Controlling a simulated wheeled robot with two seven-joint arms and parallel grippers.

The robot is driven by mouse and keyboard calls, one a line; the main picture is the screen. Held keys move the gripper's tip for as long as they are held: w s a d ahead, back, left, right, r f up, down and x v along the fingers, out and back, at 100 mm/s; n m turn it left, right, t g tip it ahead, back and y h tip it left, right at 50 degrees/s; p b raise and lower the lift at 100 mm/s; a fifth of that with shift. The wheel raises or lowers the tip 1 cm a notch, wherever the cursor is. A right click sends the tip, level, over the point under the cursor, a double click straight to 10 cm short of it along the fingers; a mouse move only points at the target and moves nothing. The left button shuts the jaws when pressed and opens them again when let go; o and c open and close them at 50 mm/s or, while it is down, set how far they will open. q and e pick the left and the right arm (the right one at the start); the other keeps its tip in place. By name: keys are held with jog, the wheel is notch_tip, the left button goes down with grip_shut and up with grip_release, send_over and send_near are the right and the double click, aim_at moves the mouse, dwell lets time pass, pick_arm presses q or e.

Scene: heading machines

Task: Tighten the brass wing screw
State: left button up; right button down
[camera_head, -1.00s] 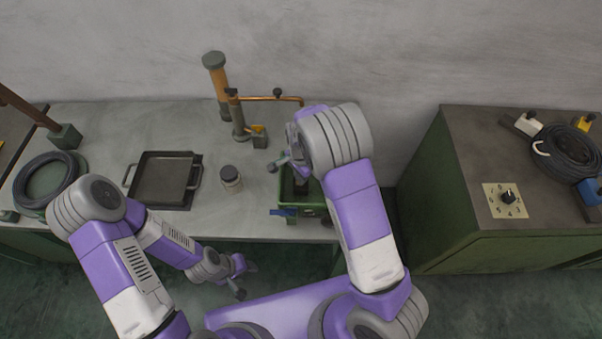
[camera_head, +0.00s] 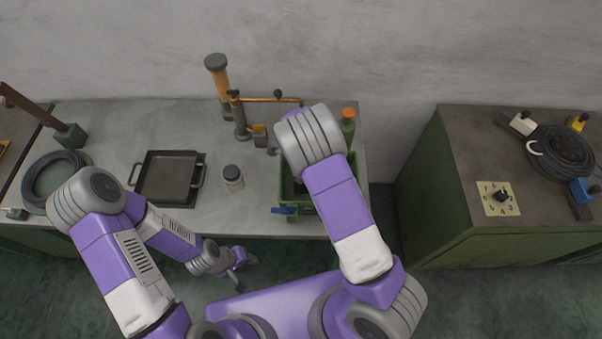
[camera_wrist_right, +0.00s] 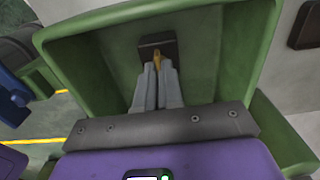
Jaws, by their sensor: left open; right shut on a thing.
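The brass wing screw (camera_wrist_right: 156,58) is a small yellow piece at a dark block (camera_wrist_right: 158,44) inside a green open housing (camera_wrist_right: 95,62), in the right wrist view. My right gripper (camera_wrist_right: 157,72) reaches into the housing with its fingers closed together on the brass piece. Most of the screw is hidden by the fingertips and the block. In the head view the green housing (camera_head: 284,190) is at the table's right front, and my right forearm hides the right gripper and the screw. My left gripper (camera_head: 240,276) is open and empty, low in front of the table.
A blue lever (camera_head: 285,211) sticks out at the housing's front left. A jar (camera_head: 233,178) and a dark square tray (camera_head: 166,178) stand left of it. A copper pipe (camera_head: 270,99) and an orange-capped green bottle (camera_head: 347,122) are behind. A gap separates the green cabinet (camera_head: 420,185).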

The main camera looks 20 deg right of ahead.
jog(key=shift+w+r, duration=0.1)
dwell(0.4)
jog(key=c, duration=1.3)
grip_release()
notch_tip(320, 180, up, 8)
jog(key=shift+f, duration=0.25)
